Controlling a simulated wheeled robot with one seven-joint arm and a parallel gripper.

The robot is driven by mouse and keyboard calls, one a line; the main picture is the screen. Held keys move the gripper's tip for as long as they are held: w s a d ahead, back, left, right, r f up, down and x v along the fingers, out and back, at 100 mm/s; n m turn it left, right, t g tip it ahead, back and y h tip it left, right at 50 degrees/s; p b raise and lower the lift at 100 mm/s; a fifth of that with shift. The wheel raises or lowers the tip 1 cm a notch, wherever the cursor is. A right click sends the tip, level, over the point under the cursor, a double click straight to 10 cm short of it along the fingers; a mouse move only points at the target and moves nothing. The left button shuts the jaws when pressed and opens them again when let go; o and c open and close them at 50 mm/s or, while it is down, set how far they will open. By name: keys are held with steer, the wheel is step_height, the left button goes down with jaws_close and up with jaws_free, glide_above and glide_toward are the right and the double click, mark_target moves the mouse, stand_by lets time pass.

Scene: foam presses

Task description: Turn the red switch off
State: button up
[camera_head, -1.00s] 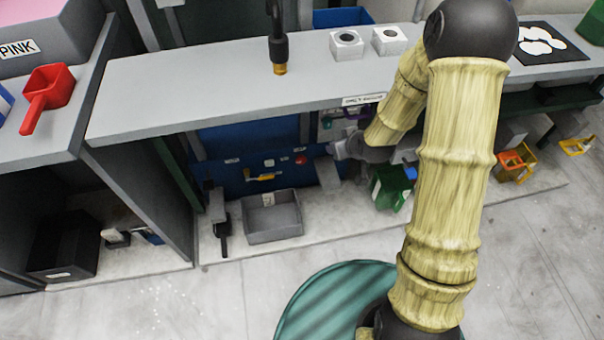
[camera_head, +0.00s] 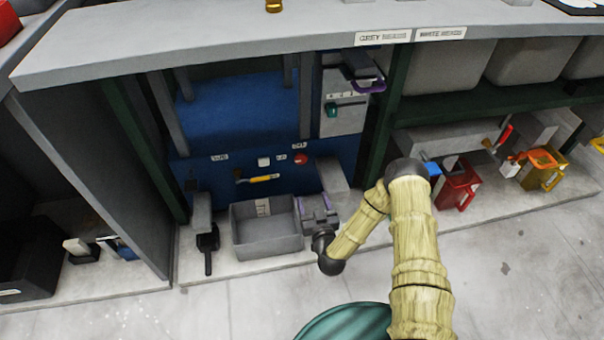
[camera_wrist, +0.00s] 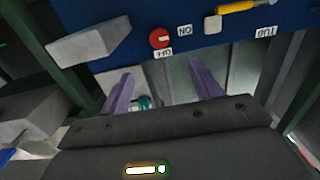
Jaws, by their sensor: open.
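The red switch (camera_head: 301,160) is a round knob on the blue panel (camera_head: 215,173) under the counter. In the wrist view the red switch (camera_wrist: 159,38) carries a pale mark, with small ON and OFF labels beside it, upside down. Which label the mark points at is too small to tell surely. My gripper (camera_head: 316,203) is low in front of the panel, at the right of the grey bin, below the switch and apart from it. In the wrist view my gripper (camera_wrist: 161,88) has its purple fingers spread, with nothing between them.
A yellow handle (camera_head: 262,178) and a white button (camera_head: 264,162) are left of the switch. The grey bin (camera_head: 267,246) stands below them. A grey block (camera_head: 333,176) juts out right of the switch. The counter (camera_head: 200,40) overhangs the panel.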

mark_target(302, 161)
steer(key=shift+f, duration=0.1)
stand_by(0.3)
steer(key=b+x, duration=0.8)
steer(key=x, duration=0.8)
steer(key=shift+w+d, duration=0.1)
steer(key=shift+w, duration=0.2)
steer(key=shift+w+b, duration=0.35)
steer(key=shift+w, duration=0.05)
steer(key=shift+r, duration=0.2)
steer(key=shift+c, duration=0.4)
steer(key=c, duration=0.9)
steer(key=shift+o, duration=0.2)
